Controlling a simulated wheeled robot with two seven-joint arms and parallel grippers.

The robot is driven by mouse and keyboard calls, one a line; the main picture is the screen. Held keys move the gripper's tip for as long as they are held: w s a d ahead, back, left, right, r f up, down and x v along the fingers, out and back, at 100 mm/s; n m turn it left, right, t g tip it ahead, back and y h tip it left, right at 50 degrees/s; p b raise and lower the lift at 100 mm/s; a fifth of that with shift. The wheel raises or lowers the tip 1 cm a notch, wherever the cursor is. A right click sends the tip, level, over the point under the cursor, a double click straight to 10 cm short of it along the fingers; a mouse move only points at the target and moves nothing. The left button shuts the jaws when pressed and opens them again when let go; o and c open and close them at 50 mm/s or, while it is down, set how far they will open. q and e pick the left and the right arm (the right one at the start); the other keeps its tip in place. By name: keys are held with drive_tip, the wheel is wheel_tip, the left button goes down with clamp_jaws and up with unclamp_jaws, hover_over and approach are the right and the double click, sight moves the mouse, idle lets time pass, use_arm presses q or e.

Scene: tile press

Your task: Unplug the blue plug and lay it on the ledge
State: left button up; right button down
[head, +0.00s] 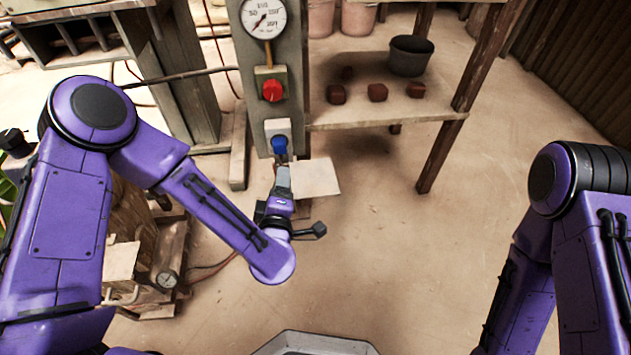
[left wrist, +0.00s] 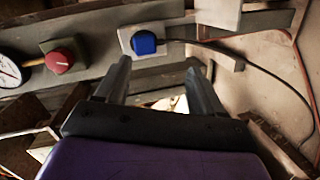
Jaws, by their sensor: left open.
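The blue plug (head: 279,144) sits in a white socket plate (head: 277,126) low on the grey post. It also shows in the left wrist view (left wrist: 144,43), ahead of the fingertips and nearer the left finger. My left gripper (head: 283,163) is just in front of and below the plug in the head view. In the left wrist view my left gripper (left wrist: 158,65) is open, with nothing between its fingers. The pale ledge (head: 318,178) juts out below the socket, right of the gripper, and looks bare. My right gripper is out of view.
A red knob (head: 272,90) and a gauge (head: 264,18) are above the socket on the post. A dark cable (left wrist: 255,80) runs near the plug and curves right. A shelf (head: 400,117) with red-brown blocks and a dark bucket (head: 410,56) stands right. Open floor lies in front.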

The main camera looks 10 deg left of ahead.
sight(280, 150)
use_arm(q)
drive_tip(key=w+n+t+y+b, duration=0.1)
drive_tip(key=n+b, duration=0.1)
drive_tip(key=w+n+y+b, duration=0.1)
drive_tip(key=n+b, duration=0.1)
drive_tip(key=shift+w+r+n+t, duration=0.2)
drive_tip(key=shift+w+n+t, duration=0.1)
drive_tip(key=shift+w+t, duration=0.1)
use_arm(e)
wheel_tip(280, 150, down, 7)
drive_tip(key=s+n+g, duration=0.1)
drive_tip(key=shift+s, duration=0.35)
use_arm(q)
drive_tip(key=x, duration=0.7)
drive_tip(key=shift+w+a, duration=0.1)
drive_tip(key=shift+w, duration=0.2)
drive_tip(key=shift+w+a, duration=0.2)
drive_tip(key=shift+w, duration=0.45)
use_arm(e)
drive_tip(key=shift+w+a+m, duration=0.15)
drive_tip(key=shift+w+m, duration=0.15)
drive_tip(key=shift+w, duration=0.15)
use_arm(q)
drive_tip(key=shift+p, duration=0.35)
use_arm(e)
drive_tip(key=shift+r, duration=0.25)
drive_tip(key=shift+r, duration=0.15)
